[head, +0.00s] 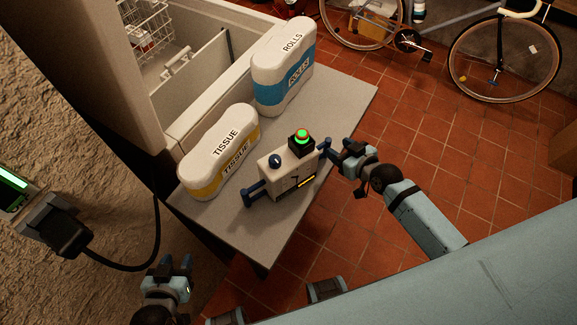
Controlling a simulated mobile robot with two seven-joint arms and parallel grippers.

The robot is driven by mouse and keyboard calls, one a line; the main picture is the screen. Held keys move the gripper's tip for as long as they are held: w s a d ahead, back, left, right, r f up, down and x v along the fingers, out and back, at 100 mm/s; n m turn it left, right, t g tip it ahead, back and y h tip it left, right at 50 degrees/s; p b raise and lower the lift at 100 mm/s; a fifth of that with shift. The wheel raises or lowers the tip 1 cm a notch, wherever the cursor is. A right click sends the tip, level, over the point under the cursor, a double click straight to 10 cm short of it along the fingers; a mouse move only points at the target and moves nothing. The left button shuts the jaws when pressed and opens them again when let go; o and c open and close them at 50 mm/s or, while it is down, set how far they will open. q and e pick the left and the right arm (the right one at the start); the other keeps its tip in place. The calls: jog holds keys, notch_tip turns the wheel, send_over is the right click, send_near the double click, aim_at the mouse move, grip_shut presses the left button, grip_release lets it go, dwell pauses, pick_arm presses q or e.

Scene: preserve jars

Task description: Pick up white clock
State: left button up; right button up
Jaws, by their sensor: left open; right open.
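A cream-white boxy device (287,178) stands on the grey table (252,232). My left gripper (172,265) is open and empty at the lower left, off the table and well away from the device.
An open white appliance (210,75) borders the table's back. A wall box (50,222) with a black cable is left. A bicycle (500,60) stands on the tiled floor.

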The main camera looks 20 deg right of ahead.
aim_at(330, 144)
jog(key=x, duration=0.6)
jog(key=shift+w+a+p, duration=0.3)
jog(key=shift+a, duration=0.1)
grip_shut()
